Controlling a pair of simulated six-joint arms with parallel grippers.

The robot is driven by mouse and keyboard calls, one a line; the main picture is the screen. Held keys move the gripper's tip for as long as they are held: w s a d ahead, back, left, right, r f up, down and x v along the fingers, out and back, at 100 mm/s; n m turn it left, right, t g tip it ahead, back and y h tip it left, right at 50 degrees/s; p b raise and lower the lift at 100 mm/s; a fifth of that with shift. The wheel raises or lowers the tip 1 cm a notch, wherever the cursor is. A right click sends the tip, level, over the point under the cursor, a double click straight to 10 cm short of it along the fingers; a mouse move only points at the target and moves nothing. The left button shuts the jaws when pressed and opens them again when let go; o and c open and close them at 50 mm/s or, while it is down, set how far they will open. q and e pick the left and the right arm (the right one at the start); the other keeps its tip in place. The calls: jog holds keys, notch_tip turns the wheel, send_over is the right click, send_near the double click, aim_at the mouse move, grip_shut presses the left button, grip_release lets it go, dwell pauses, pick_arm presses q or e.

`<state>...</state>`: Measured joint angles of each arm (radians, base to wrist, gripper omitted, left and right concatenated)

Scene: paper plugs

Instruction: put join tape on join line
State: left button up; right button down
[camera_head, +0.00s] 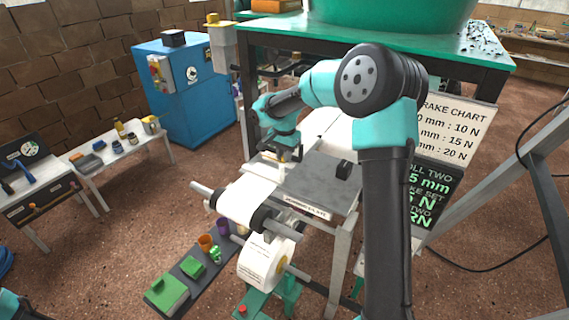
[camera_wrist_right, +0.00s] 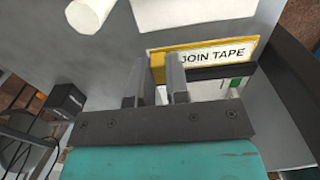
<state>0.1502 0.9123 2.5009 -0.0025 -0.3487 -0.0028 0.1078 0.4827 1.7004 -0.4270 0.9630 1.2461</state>
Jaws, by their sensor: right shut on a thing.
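My right gripper (camera_head: 288,155) is over the left part of the grey plate (camera_head: 318,184), above the white paper web (camera_head: 249,199). In the right wrist view its two fingers (camera_wrist_right: 157,83) stand slightly apart, with a yellow edge showing between them. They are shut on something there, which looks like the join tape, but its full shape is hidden. A yellow-edged sign reading JOIN TAPE (camera_wrist_right: 215,52) is just beyond the fingers. I cannot make out the join line. Only a teal part of my left arm shows at the bottom left; its gripper is out of view.
A paper roll (camera_head: 262,264) hangs below the grey plate. A black block (camera_head: 344,170) sits on the plate's right side. A green-topped table (camera_head: 455,52) stands behind, with sign boards (camera_head: 449,128) at its right. A blue cabinet (camera_head: 187,90) stands farther left.

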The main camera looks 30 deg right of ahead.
jog(key=shift+f, duration=1.8)
jog(key=shift+f, duration=0.1)
jog(key=c, duration=1.1)
grip_release()
notch_tip(320, 180, up, 12)
jog(key=shift+r, duration=0.15)
